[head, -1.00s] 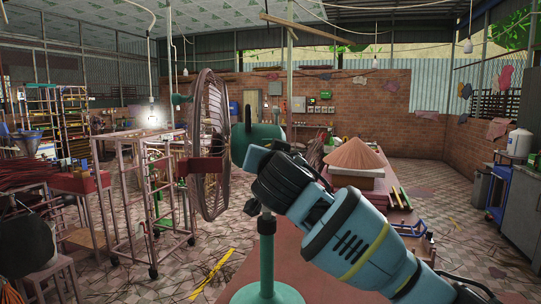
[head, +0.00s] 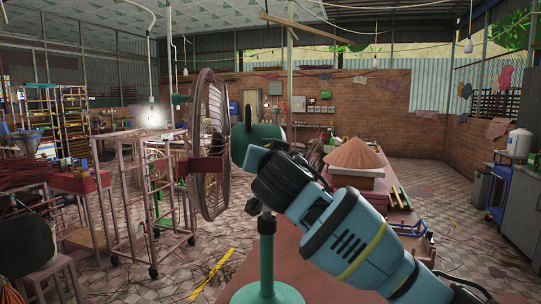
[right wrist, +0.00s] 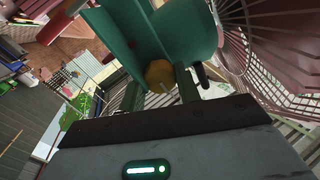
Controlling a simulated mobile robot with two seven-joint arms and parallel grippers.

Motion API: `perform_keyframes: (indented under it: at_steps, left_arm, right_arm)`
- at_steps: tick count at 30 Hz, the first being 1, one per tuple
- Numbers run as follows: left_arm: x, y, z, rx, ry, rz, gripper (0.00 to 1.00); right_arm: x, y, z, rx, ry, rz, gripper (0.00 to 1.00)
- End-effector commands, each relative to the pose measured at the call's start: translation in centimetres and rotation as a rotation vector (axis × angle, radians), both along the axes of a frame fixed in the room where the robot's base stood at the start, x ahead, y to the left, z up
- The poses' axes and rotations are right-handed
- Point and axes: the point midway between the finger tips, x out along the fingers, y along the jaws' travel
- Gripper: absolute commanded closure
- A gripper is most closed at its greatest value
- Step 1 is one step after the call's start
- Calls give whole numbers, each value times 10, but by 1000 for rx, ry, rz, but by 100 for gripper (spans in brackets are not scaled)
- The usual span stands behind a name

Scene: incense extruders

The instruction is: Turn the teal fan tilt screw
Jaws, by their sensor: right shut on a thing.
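The teal fan (head: 264,137) stands in front of me, with a brown-red round cage (head: 208,145) facing left. It is upright on a teal pole (head: 266,240). In the right wrist view, a yellow-gold tilt screw (right wrist: 158,73) sits under the fan's teal housing (right wrist: 180,30). My right gripper (right wrist: 160,88) is shut on this screw, with one finger on each side. In the head view my right arm reaches in from the lower right, and its wrist hides the screw and the fingertips. My left gripper is not in view.
A conical straw hat (head: 356,153) lies farther back. Metal rack frames (head: 150,200) stand left of the fan. The tiled floor to the right is mostly clear.

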Motion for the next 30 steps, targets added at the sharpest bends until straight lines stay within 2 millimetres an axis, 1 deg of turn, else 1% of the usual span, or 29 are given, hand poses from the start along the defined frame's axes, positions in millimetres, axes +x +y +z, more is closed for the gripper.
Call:
perform_keyframes:
  at_steps: [8, 30]
  left_arm:
    - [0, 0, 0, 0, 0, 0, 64]
    - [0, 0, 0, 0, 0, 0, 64]
  right_arm:
    - [0, 1, -2, -145, -8, 1, 90]
    - [0, -1, -1, -838, -71, 1, 90]
